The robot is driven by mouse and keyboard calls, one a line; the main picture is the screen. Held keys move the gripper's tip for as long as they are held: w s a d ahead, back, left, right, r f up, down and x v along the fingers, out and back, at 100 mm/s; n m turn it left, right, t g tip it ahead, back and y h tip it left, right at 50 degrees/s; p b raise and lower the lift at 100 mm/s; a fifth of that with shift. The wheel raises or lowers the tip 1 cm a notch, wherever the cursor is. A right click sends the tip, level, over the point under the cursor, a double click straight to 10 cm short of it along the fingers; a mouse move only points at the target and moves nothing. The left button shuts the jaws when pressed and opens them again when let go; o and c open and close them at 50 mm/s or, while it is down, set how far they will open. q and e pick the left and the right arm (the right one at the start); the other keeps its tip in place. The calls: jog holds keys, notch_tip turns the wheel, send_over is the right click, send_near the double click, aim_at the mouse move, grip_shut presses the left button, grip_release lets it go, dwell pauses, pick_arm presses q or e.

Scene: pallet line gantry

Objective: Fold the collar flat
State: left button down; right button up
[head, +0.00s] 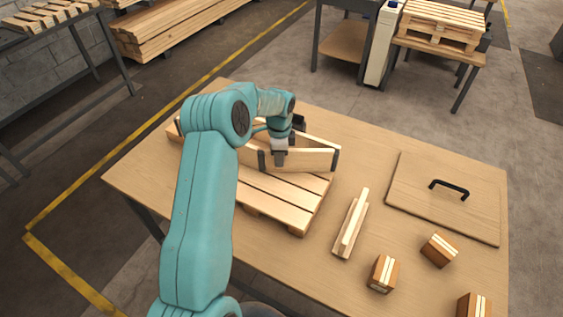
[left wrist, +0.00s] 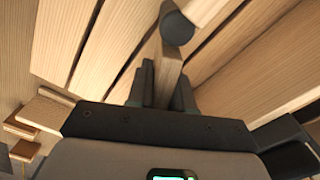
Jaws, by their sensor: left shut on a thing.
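The wooden collar (head: 312,160) stands on a small pallet (head: 272,205) on the table. Its boards are upright, with dark hinges at the corners, and it looks partly collapsed into a narrow shape. My left gripper (head: 279,158) reaches down from above and is shut on the collar's near board. In the left wrist view the gripper's fingers (left wrist: 165,92) close around the edge of a collar board (left wrist: 168,72), beside a dark round hinge (left wrist: 177,25). My arm hides part of the collar and the pallet's left side. My right gripper is not in view.
To the right of the pallet lie a pale wooden piece (head: 350,226), a board with a black handle (head: 420,215) and several small strapped blocks (head: 383,273). The table (head: 360,150) is clear behind them.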

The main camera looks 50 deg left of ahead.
pick_arm(q)
jog(key=shift+w+a+r+m, duration=0.1)
jog(key=shift+w+a+m, duration=0.6)
jog(key=shift+w+a, duration=0.1)
jog(key=shift+w, duration=0.1)
jog(key=shift+a+r, duration=0.1)
jog(key=shift+r, duration=0.05)
jog(key=c, duration=1.2)
grip_release()
jog(key=shift+w, duration=0.1)
jog(key=shift+c, duration=0.2)
jog(key=shift+o, duration=0.7)
notch_tip(320, 180, up, 16)
jog(key=shift+p, duration=0.4)
